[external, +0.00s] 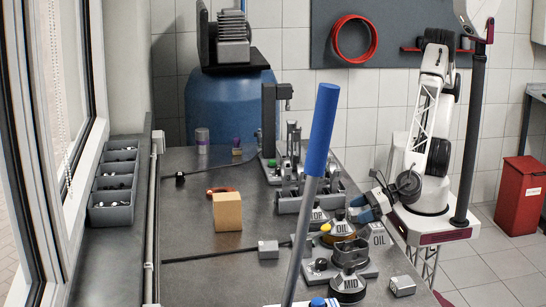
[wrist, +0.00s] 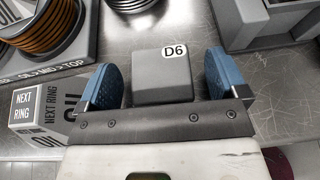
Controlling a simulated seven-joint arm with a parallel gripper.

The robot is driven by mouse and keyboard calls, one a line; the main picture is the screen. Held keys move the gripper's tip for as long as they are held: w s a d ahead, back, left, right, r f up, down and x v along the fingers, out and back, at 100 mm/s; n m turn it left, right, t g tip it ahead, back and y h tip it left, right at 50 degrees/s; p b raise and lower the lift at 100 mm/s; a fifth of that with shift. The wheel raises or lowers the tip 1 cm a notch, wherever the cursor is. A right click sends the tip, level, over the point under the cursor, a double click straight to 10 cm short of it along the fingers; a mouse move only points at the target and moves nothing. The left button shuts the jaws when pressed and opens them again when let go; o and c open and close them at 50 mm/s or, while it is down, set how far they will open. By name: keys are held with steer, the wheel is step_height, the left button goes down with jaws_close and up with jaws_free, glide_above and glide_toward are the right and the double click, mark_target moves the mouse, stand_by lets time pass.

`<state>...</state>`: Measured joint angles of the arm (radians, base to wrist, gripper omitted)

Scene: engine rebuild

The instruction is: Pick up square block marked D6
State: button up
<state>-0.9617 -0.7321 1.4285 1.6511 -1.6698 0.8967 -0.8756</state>
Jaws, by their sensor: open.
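The square grey block (wrist: 161,82) has a white label reading D6 on its top corner. It sits on the metal bench in the wrist view. My gripper (wrist: 161,78) is open, with one blue fingertip on each side of the block and visible gaps between. The near edge of the block is hidden by my gripper's body. In the external view my gripper (external: 364,207) is low over the right side of the bench. I cannot make out the D6 block clearly there.
In the wrist view, a grey block marked OIL and NEXT RING (wrist: 38,116) stands left of my gripper, a ring stack (wrist: 52,28) lies behind it, and a grey fixture (wrist: 262,28) is at the upper right. A blue-handled bar (external: 320,130) rises in the external foreground. A tan block (external: 227,212) stands left.

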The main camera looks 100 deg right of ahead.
mark_target(361, 210)
steer(key=shift+c, duration=0.3)
steer(key=c, duration=1.1)
steer(key=shift+r, duration=0.1)
steer(key=shift+r, duration=1.5)
steer(key=shift+s+d+r, duration=0.15)
steer(key=shift+s+r, duration=0.05)
steer(key=shift+r, duration=0.05)
steer(key=s+d+r, duration=0.1)
steer(key=s+d, duration=0.9)
steer(key=s, duration=0.1)
steer(key=shift+s+r, duration=0.15)
steer(key=shift+s, duration=0.2)
